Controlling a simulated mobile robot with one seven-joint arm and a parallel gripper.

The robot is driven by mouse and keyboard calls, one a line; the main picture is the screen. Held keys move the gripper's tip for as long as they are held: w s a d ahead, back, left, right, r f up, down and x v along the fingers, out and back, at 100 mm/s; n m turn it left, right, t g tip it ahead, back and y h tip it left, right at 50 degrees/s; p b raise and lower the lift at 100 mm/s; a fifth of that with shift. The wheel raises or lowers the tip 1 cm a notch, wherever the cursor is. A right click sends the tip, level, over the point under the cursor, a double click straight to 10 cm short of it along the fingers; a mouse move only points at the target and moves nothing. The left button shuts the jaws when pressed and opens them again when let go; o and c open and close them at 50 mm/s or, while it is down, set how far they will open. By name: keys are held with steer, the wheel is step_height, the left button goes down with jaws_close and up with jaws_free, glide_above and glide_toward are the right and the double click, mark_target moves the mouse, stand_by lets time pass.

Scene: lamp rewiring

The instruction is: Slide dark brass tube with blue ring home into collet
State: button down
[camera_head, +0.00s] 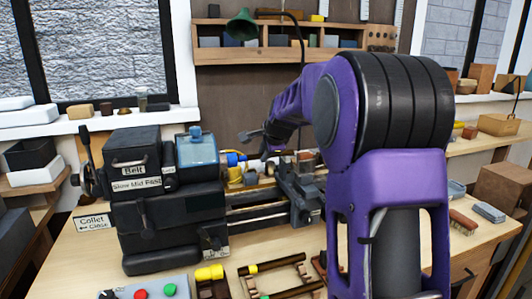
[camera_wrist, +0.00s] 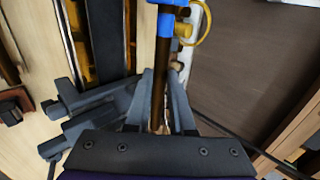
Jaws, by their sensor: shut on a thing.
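The dark brass tube (camera_wrist: 158,88) runs lengthwise between my gripper's fingers in the wrist view. My gripper (camera_wrist: 163,76) is shut on it. The blue ring (camera_wrist: 166,24) is around the tube beyond the fingertips. In the head view, blue and yellow parts (camera_head: 236,159) show beside the headstock, with my gripper (camera_head: 266,148) to their right; the tube itself is hard to make out. The collet opening is hidden in both views. A sign marked "Collet" (camera_head: 93,222) is on the left side of the dark lathe (camera_head: 165,220). I cannot tell how far the tube reaches into the collet.
A clear blue guard (camera_head: 197,150) stands on the headstock. The lathe bed (camera_head: 255,212) runs right to a dark carriage (camera_head: 297,190). In front are a wooden rack (camera_head: 275,268) and a grey panel with red and green buttons (camera_head: 148,291). A shelf (camera_head: 280,54) hangs behind.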

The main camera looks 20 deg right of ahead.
steer(key=shift+a, duration=0.3)
steer(key=c, duration=0.7)
jaws_free()
steer(key=shift+r, duration=0.1)
